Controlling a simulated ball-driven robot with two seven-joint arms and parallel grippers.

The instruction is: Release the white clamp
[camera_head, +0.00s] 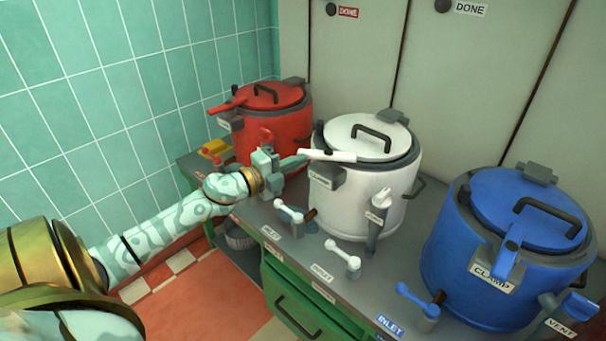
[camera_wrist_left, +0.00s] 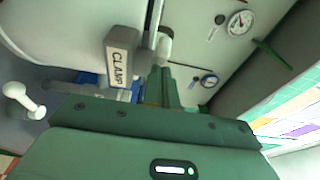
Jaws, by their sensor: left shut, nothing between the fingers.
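The white kettle (camera_head: 365,195) stands in the middle of the counter with its lid on. Its white clamp lever (camera_head: 330,156) lies across the front left of the rim, roughly level, its free end pointing left. The grey clamp block (camera_head: 325,178) sits below it; in the wrist view the block, labelled CLAMP (camera_wrist_left: 121,58), is left of the fingers. My left gripper (camera_head: 303,157) is shut and empty at the lever's left end. In the wrist view the green fingers (camera_wrist_left: 163,78) end close to the white lever tip (camera_wrist_left: 163,47); I cannot tell whether they touch.
A red kettle (camera_head: 285,130) stands behind my left gripper and a blue kettle (camera_head: 500,260) at the right. Gauges (camera_wrist_left: 240,22) show on the wall panel.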

